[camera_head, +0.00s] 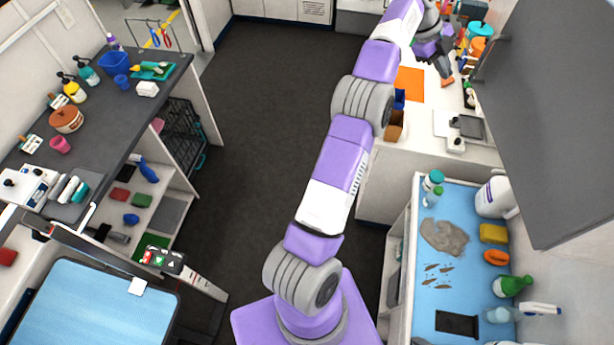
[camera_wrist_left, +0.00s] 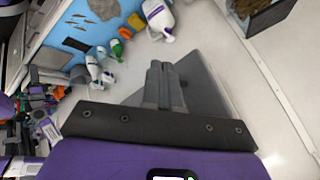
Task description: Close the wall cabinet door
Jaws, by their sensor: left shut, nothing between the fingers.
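A large flat grey panel (camera_head: 545,125), which looks like the wall cabinet door, fills the upper right of the head view, above the right-hand counter. Its hinge and the inside of the cabinet cannot be made out. My left gripper (camera_head: 442,68) is at the top of the head view, left of the panel's far end and above the far counter. In the left wrist view the left gripper's fingers (camera_wrist_left: 158,72) are together and hold nothing. A grey surface (camera_wrist_left: 205,88) shows just beside them; contact cannot be judged. My right gripper is not in view.
Below the panel, a blue-topped table (camera_head: 450,275) holds bottles, a sponge and a grey clump. The far counter (camera_head: 425,125) carries an orange sheet and crowded containers. A dark shelf counter (camera_head: 110,115) with bottles stands at left. The dark floor (camera_head: 265,110) between is clear.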

